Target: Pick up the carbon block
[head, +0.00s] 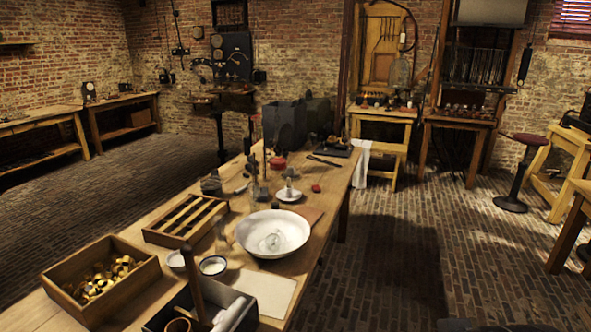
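I cannot tell for certain which thing is the carbon block. A small dark grey lump (211,184) lies on the left side of the long wooden table (133,226), beyond the slotted wooden tray. Dark upright pieces stand among glassware near the middle of the table, too small to make out. My gripper does not show in the head view.
On the table are a wooden box of brass pieces (101,287), a slotted tray (187,221), a white basin (272,233), a dark-lined box (203,308) and a red pot (278,162). Large dark boxes (285,125) stand at the far end. Brick floor (400,270) lies open to the right.

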